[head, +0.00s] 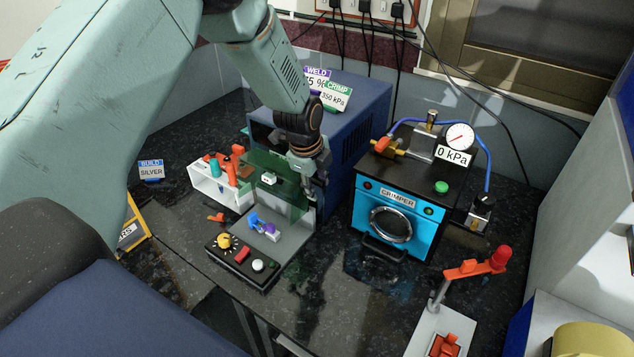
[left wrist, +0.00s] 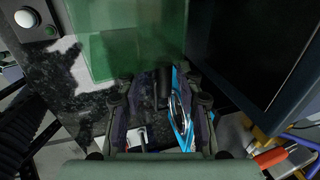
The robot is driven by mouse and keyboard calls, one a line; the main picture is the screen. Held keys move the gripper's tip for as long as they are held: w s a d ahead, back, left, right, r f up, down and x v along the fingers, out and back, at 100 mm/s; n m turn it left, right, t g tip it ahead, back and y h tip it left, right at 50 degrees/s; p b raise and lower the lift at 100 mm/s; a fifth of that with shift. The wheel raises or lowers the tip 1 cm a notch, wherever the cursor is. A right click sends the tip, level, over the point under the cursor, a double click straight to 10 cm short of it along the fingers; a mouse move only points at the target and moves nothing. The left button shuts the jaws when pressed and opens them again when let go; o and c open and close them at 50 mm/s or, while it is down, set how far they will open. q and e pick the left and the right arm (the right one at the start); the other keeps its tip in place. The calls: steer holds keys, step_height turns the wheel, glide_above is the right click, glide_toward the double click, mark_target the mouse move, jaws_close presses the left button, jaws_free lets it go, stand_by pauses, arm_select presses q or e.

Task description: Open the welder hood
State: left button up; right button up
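The welder's hood (head: 278,190) is a clear green cover over the grey welder base (head: 290,232), in front of a blue cabinet (head: 352,125). Blue and purple parts (head: 265,226) on the base show untinted below the hood; I cannot tell how far it is raised. The hood fills the top middle of the left wrist view (left wrist: 135,40). My left gripper (head: 313,190) points down at the hood's right side, by the cabinet. In the left wrist view its fingers (left wrist: 160,115) are apart, with no clear grip on anything. Contact with the hood is unclear. My right gripper is out of view.
A control panel (head: 240,262) with knobs fronts the welder. A white rack (head: 215,190) with orange and teal items stands left. The blue crimper (head: 393,222), with gauge and hose, stands close on the right. A red-handled lever fixture (head: 478,266) is front right.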

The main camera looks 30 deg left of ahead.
arm_select(q)
steer(key=shift+r, duration=0.15)
steer(key=v, duration=1.1)
steer(key=shift+r, duration=0.35)
